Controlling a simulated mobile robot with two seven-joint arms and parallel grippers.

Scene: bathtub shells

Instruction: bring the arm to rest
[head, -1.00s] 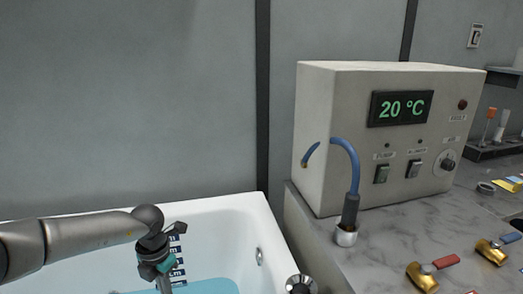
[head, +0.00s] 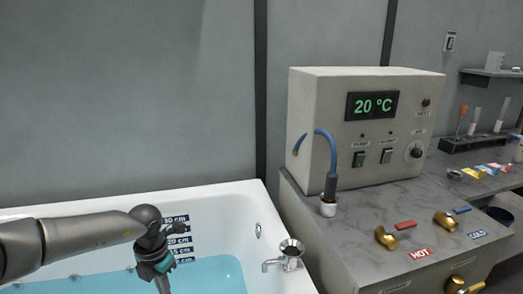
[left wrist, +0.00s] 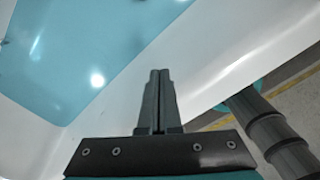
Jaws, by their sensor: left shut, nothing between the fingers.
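My left arm comes in from the left in the head view. Its gripper (head: 164,285) points down over the bathtub, with its fingertips cut off by the lower edge of the picture. In the left wrist view the two fingers of the left gripper (left wrist: 159,75) are together, shut and empty, above the tub's white rim. The bathtub (head: 245,205) is white and holds blue water (head: 215,272), which also shows in the left wrist view (left wrist: 75,45). My right gripper is in neither view.
A control box (head: 340,125) reading 20 °C stands on a marble counter (head: 350,225) right of the tub. A blue hose (head: 331,155) runs from it. Brass taps (head: 386,238) sit by the HOT label. A chrome spout (head: 285,260) reaches over the tub rim. A floor shows beyond the rim in the wrist view.

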